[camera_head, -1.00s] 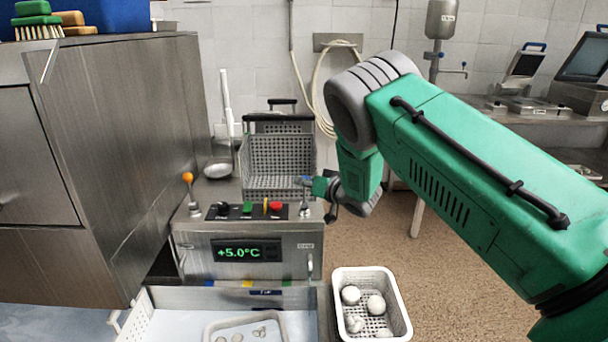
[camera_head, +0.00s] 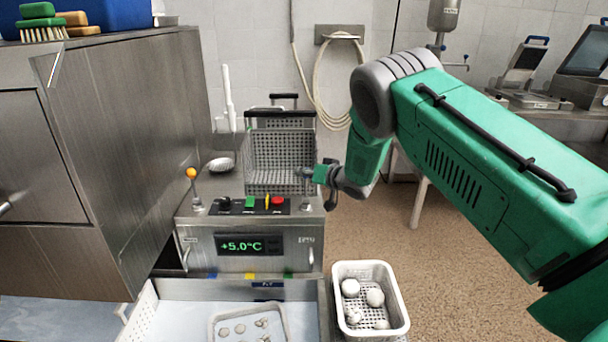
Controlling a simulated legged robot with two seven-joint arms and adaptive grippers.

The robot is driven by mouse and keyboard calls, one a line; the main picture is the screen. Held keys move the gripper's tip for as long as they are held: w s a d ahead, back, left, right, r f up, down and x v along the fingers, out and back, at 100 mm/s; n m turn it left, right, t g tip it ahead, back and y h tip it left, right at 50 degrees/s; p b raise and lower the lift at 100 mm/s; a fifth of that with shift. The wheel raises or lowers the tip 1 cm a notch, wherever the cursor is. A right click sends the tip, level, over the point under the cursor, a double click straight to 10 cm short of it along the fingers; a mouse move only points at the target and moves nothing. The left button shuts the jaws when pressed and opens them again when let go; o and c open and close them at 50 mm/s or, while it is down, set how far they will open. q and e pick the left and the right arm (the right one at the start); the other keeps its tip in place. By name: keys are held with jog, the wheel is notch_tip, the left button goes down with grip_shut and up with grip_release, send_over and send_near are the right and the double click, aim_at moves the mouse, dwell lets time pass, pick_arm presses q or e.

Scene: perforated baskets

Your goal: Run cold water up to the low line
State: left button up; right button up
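A steel machine (camera_head: 200,247) with a green display (camera_head: 248,244) reading +5.0°C stands at centre. A lever with an orange knob (camera_head: 191,173) is at its top left. The base of a second lever (camera_head: 308,205) shows at its top right; its knob is not clear behind my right gripper. My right gripper (camera_head: 308,173) is at that lever's top, beside the perforated basket (camera_head: 281,153). It is small and side-on, so I cannot tell whether it is open or holds the knob. No running water or low line can be made out. My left gripper is not in view.
A white basin (camera_head: 180,315) with a small tray (camera_head: 213,325) of pieces is at the front. A white perforated basket (camera_head: 400,310) with several round items stands right of it. A steel cabinet (camera_head: 150,130) fills the left. Floor is open at right.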

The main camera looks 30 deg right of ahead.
jog(key=o, duration=0.3)
jog(key=shift+d, duration=0.1)
jog(key=shift+f, duration=0.1)
jog(key=shift+d, duration=0.1)
jog(key=v, duration=1.1)
jog(key=shift+s, duration=0.45)
